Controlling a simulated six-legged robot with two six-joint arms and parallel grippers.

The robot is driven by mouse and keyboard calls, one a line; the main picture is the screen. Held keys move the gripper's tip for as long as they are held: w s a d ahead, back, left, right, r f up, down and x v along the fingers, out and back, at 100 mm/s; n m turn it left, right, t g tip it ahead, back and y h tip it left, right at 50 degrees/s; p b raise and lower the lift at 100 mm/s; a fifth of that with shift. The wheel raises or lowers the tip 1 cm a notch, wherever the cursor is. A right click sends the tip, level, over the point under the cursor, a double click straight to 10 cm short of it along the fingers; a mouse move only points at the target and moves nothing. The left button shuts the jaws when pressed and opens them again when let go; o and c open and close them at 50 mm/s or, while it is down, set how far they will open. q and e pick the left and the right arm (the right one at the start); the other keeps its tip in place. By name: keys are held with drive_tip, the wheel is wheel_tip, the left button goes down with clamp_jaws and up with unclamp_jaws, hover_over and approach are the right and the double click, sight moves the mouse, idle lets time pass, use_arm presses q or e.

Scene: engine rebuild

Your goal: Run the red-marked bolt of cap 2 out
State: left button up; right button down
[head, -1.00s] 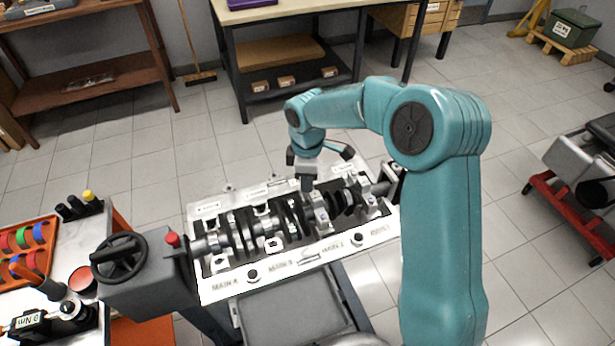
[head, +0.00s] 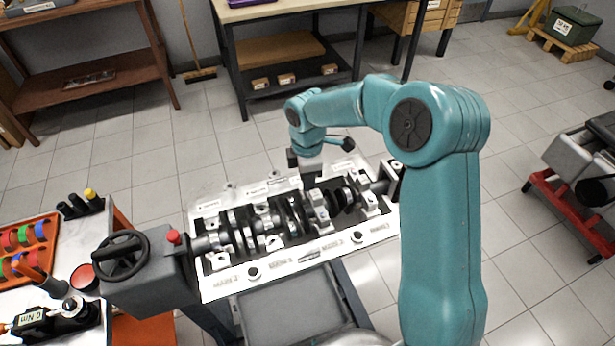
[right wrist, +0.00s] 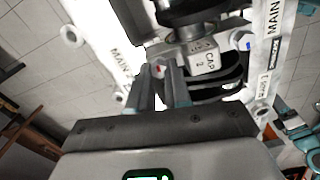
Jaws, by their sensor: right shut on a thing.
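Cap 2 (right wrist: 207,58), a pale metal block labelled "CAP 2", sits across the crankshaft in the engine block; the cap also shows in the head view (head: 318,208). The red-marked bolt (right wrist: 160,69) shows its red spot at the cap's left end in the right wrist view. My right gripper (right wrist: 163,80) points down at that end, its two fingers shut on the bolt head. In the head view my right gripper (head: 311,184) is low over the block, and the fingers hide the bolt there. My left gripper is not in view.
The engine block (head: 232,287) lies on a stand with a handwheel (head: 121,257) at its left end. Other caps and the crankshaft (head: 240,230) stand close around my right gripper. A bench with an orange tray (head: 28,242) and tools is at left. Floor behind the block is clear.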

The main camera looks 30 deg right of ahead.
drive_tip(key=c, duration=1.3)
unclamp_jaws()
drive_tip(key=shift+s+a+f, duration=0.1)
drive_tip(key=shift+s+f, duration=0.05)
drive_tip(key=shift+f, duration=0.1)
drive_tip(key=shift+c, duration=0.2)
drive_tip(key=shift+r, duration=0.15)
wheel_tip(320, 180, up, 16)
drive_tip(key=shift+r, duration=0.15)
